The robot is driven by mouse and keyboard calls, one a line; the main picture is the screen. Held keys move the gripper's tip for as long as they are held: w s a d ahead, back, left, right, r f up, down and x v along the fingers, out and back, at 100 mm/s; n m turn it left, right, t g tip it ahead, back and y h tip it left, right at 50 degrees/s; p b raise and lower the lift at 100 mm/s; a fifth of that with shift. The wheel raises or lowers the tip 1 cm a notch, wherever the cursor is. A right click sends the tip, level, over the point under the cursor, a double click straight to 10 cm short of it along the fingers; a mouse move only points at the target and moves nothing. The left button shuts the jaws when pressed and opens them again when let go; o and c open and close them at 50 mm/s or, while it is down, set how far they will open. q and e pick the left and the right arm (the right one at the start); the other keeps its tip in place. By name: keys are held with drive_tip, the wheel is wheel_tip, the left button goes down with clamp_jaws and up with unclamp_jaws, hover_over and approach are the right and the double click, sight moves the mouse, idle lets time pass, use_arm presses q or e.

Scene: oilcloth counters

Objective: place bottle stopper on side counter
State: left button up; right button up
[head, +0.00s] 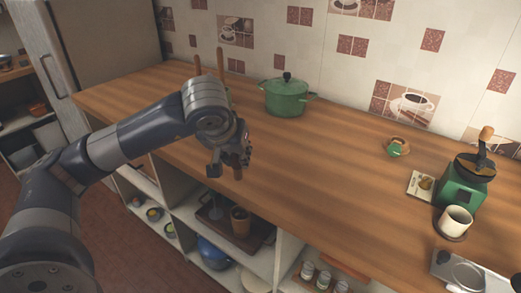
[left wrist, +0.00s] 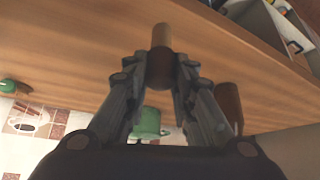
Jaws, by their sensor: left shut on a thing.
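My left gripper (head: 232,160) is over the front edge of the wooden counter (head: 310,150), near its left part. In the left wrist view its two fingers (left wrist: 160,75) are shut on a brown cylindrical piece, which I take for the bottle stopper (left wrist: 162,42). A small brown tip of the stopper (head: 238,174) shows below the fingers in the head view; the rest is hidden by the gripper. I cannot tell whether it touches the counter. My right gripper is in neither view.
A green lidded pot (head: 287,98) stands at the back. Two wooden sticks (head: 220,65) rise behind my arm. A green grinder (head: 461,183), a white cup (head: 456,220) and a small green item (head: 395,149) stand at the right. Open shelves (head: 215,262) lie below. The counter's middle is clear.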

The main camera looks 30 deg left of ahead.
use_arm(q)
drive_tip(key=shift+w+a+f+p, duration=0.55)
drive_tip(key=shift+w+a+f, duration=0.15)
drive_tip(key=shift+w, duration=1.2)
drive_tip(key=shift+w+a+f+p, duration=0.55)
drive_tip(key=shift+w+a+f, duration=0.15)
drive_tip(key=shift+w, duration=1.25)
drive_tip(key=shift+w+a+f+p, duration=0.6)
drive_tip(key=shift+w+f, duration=0.2)
drive_tip(key=shift+w, duration=1.1)
drive_tip(key=shift+f, duration=0.15)
drive_tip(key=shift+f, duration=0.2)
drive_tip(key=o, duration=0.8)
drive_tip(key=shift+r, duration=0.15)
drive_tip(key=b+v, duration=0.1)
drive_tip(key=v, duration=1.1)
